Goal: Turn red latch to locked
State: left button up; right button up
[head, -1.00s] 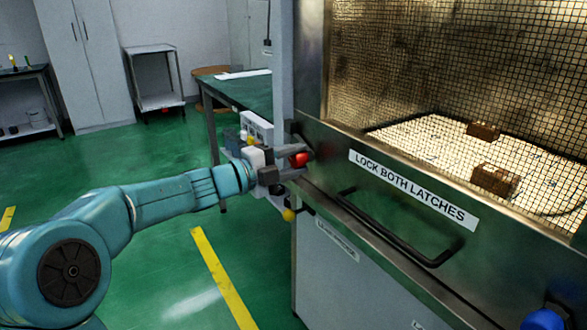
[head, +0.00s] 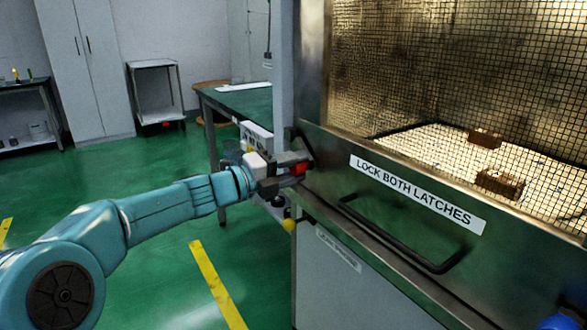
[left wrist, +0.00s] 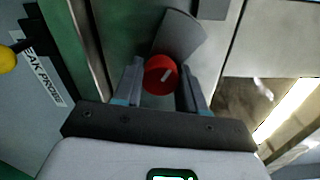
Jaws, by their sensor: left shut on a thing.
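The red latch (head: 300,168) is on the left end of the metal door frame of the microwave generator. In the left wrist view its round red knob (left wrist: 161,75) has a short white mark slanting up to the right, and a grey plate lies behind it. My left gripper (head: 292,171) reaches the latch from the left. In the left wrist view its two fingers (left wrist: 160,88) stand on either side of the knob, shut on it. A blue knob (head: 556,322) shows at the lower right edge of the head view. My right gripper is not in view.
A black door handle (head: 400,235) and a "LOCK BOTH LATCHES" label (head: 418,193) are on the door front. A yellow knob (head: 289,226) sits below the left gripper. A green-topped table (head: 240,98) stands behind. The green floor at left is open.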

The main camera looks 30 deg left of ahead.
pick_arm(q)
jog(key=o, duration=1.1)
jog(key=shift+c, duration=0.2)
jog(key=p+v, duration=0.2)
jog(key=v, duration=1.4)
jog(key=shift+s+f, duration=0.1)
jog(key=shift+s, duration=0.05)
